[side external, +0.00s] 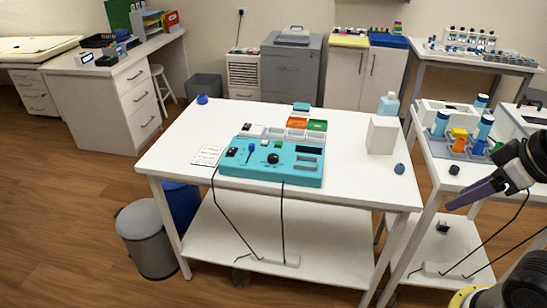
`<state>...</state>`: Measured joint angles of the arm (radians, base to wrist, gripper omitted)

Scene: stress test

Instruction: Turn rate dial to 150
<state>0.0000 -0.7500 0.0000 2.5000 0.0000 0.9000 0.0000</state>
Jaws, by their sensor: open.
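A teal device box (235,172) sits on the white table, with its control face up. A round black dial (273,158) is near the middle of its face; its pointer and scale are too small to read, so I cannot tell its setting. A blue lever or knob (251,147) stands left of the dial, and a black switch (231,152) is at the far left. A dark display (308,150) is at the right. My gripper (457,202), with purplish fingers, is open at the far right, well apart from the device, over the side of the neighbouring table.
Small orange and green trays (317,125) stand behind the device. A printed card (207,156) lies left. The table's front left is clear.

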